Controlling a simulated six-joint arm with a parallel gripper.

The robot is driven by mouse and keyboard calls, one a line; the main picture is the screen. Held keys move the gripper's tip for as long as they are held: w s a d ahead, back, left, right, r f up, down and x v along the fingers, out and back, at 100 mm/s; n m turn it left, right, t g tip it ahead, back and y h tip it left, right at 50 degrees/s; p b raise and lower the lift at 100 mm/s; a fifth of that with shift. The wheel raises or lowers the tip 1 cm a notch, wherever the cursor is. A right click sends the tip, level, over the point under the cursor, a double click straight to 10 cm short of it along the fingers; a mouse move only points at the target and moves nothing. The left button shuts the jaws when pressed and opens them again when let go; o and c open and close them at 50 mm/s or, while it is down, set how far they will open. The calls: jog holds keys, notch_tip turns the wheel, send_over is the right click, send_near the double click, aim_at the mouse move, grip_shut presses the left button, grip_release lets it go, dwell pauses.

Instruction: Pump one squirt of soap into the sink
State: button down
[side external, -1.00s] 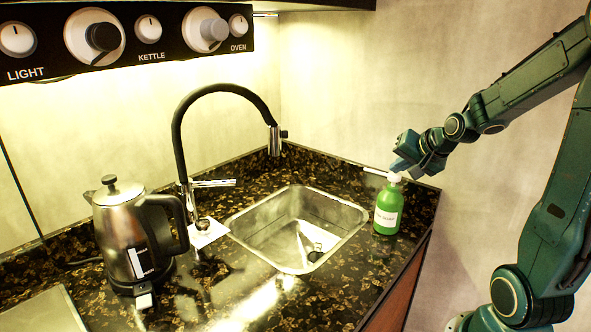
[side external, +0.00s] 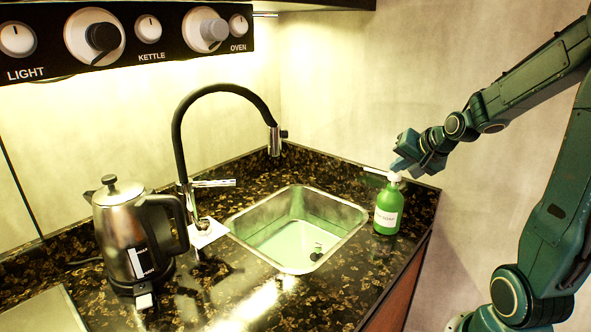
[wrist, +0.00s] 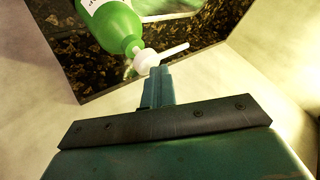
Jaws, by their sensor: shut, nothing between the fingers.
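The green soap bottle (side external: 388,210) stands upright on the counter, just right of the sink (side external: 262,262). Its white pump head (wrist: 146,62) and spout show in the wrist view; the spout points toward the sink side. In the side view the bottle's collar looks green. My gripper (side external: 399,166) is shut and empty, its fingertips (wrist: 158,72) right at the top of the pump head. Contact looks likely, but I cannot be certain. The sink's basin looks pale green inside, with a small dark drain piece near its front right.
A black hose faucet (side external: 176,135) arches over the back left of the sink. A steel kettle (side external: 122,235) stands at the left. The wall is close behind the bottle, and the counter's right edge is near it.

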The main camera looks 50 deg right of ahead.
jog(key=shift+r, duration=0.95)
jog(key=shift+r, duration=0.1)
jog(key=shift+r, duration=2.45)
jog(key=s+a+n+g+y, duration=0.1)
jog(key=s+a+n, duration=0.3)
jog(key=a, duration=0.3)
jog(key=s+a+f+n+g+y, duration=0.1)
jog(key=s+a+n, duration=0.3)
jog(key=a, duration=0.4)
jog(key=s+a+n+y, duration=0.1)
jog(key=s+a+n, duration=0.4)
jog(key=a, duration=0.3)
jog(key=shift+f+n+g+y, duration=0.25)
jog(key=shift+n+g+y, duration=0.15)
